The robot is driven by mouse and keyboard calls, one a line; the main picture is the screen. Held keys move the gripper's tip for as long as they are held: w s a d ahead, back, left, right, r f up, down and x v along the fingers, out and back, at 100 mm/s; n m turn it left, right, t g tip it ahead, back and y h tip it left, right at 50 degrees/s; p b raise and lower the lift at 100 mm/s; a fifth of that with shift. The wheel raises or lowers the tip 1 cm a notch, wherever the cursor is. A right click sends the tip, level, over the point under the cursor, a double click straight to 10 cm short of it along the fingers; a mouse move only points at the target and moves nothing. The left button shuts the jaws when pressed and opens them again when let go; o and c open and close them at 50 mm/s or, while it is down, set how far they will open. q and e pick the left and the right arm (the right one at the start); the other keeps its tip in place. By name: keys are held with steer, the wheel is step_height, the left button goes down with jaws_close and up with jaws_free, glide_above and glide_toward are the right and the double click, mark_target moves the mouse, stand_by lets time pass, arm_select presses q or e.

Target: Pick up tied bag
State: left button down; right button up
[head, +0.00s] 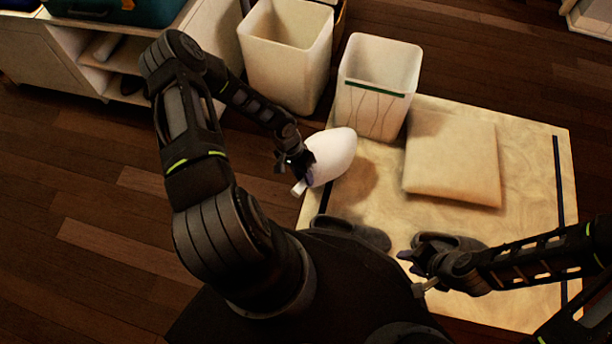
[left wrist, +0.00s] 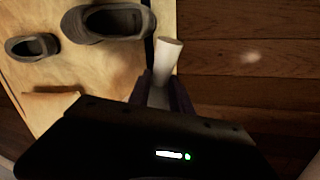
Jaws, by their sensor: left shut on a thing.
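The tied bag (head: 334,155) is a white, rounded bundle with a short narrow neck. My left gripper (head: 297,180) is shut on the neck, and the rounded body bulges out to its right. The bag appears raised over the left edge of the pale mat (head: 540,200), with a shadow on the mat to its right. In the left wrist view the white neck end (left wrist: 168,50) sticks out from between the fingers of my left gripper (left wrist: 162,88); the rest of the bag is hidden. My right gripper (head: 412,262) is low over the mat beside a shoe; its jaw opening is unclear.
Two white bins (head: 287,50) (head: 378,85) stand behind the bag. A beige cushion (head: 453,160) lies on the mat. Grey shoes (head: 350,232) (head: 455,243) lie at its near side. A white shelf unit (head: 70,62) is at the upper left. Wooden floor is clear at left.

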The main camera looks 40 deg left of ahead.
arm_select(q)
step_height(320, 180, up, 6)
steer(key=shift+p, duration=0.9)
